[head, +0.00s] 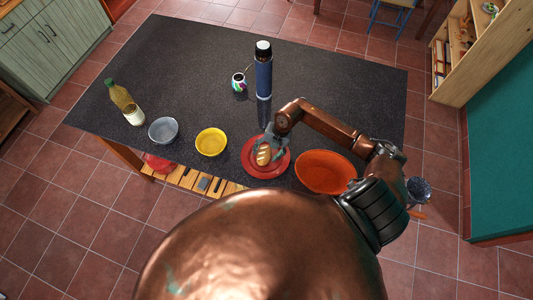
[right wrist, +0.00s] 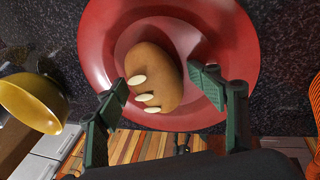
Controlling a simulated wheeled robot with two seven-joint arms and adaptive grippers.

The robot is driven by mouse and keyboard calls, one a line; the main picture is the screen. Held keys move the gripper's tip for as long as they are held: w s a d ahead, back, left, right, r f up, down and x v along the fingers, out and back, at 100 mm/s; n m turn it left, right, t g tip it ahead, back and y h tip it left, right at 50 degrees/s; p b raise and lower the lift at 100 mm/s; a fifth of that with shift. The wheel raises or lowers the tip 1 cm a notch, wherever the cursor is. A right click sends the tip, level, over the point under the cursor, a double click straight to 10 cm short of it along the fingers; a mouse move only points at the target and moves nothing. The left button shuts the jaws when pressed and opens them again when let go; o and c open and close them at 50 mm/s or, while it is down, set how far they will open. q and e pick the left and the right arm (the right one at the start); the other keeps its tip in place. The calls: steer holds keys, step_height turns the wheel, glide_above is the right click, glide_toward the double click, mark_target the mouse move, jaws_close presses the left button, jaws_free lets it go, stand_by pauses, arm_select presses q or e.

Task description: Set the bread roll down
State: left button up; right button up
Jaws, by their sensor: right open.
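The bread roll (head: 264,155) is brown with pale score marks and lies on a red plate (head: 284,168) near the front edge of the dark counter. In the right wrist view the roll (right wrist: 155,75) rests on the red plate (right wrist: 97,45), left of the plate's middle. My right gripper (head: 271,142) is at the plate, over the roll. In the right wrist view its green fingers (right wrist: 162,85) are spread apart, with the roll partly between them. The right finger is clear of the roll; the left fingertip is close to it, and I cannot tell whether they touch. My left gripper is not in view.
An orange bowl (head: 325,172) stands right of the plate. A yellow bowl (head: 211,142), a grey bowl (head: 163,130) and a bottle (head: 125,103) stand to the left. A tall blue flask (head: 263,75) and a patterned cup (head: 239,83) stand behind. The counter's back left is clear.

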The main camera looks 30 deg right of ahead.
steer(key=w+b+v, duration=0.1)
steer(key=b+v, duration=0.1)
steer(key=v, duration=1)
steer(key=shift+s+r, duration=0.3)
steer(key=shift+s, duration=0.25)
steer(key=shift+d, duration=0.1)
